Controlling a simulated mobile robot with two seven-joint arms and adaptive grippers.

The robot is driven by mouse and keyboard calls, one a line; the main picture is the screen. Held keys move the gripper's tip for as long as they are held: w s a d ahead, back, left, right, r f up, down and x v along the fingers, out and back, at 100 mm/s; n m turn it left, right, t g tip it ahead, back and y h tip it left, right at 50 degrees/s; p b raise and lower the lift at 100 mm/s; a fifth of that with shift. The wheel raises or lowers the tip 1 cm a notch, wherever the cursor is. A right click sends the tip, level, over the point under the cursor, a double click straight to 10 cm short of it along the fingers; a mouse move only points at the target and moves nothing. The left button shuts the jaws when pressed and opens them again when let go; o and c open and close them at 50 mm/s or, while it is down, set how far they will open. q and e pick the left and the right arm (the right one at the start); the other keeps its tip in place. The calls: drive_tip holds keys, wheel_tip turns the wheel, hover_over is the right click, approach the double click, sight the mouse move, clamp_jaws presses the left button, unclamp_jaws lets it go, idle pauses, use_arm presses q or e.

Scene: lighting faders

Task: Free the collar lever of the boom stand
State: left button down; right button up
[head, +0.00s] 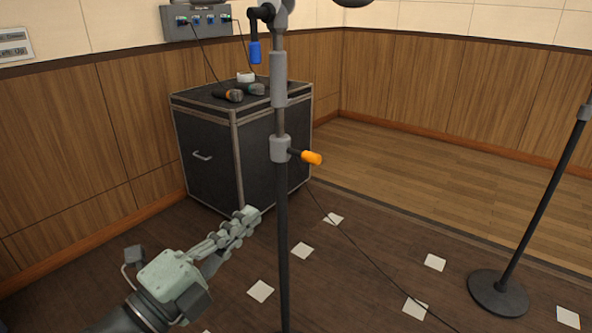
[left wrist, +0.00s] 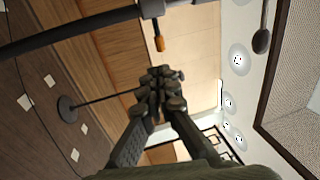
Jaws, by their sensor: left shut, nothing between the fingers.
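The boom stand (head: 282,220) stands upright in the middle of the head view. Its grey collar (head: 280,149) carries the collar lever (head: 312,158), which has an orange grip and points right and slightly down. In the left wrist view the orange lever (left wrist: 160,44) hangs from the collar at the top, beyond the fingertips. My left gripper (head: 250,215) is shut and empty, left of the pole and below the collar, apart from both. Its closed fingers (left wrist: 160,88) fill the middle of the left wrist view. My right gripper is in neither view.
A blue-tipped lever (head: 255,52) sits higher on the stand. A black case (head: 205,150) with microphones on top (head: 229,95) stands behind, near the wall. A second stand (head: 498,293) is at the right. A cable crosses the floor among several white squares. Floor between the stands is otherwise open.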

use_arm(q)
drive_tip(key=p, duration=0.4)
approach(309, 162)
drive_tip(key=x, duration=0.5)
drive_tip(key=shift+w+d+r, duration=0.15)
drive_tip(key=shift+w+r, duration=0.1)
drive_tip(key=shift+w, duration=0.1)
drive_tip(key=shift+w+d, duration=0.3)
drive_tip(key=shift+w, duration=0.15)
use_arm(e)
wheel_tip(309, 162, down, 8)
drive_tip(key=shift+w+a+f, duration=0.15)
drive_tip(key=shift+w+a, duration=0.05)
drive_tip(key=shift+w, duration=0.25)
use_arm(q)
drive_tip(key=shift+w+d+n+t+y, duration=0.1)
drive_tip(key=shift+d+n+t+y, duration=0.2)
drive_tip(key=shift+y, duration=0.1)
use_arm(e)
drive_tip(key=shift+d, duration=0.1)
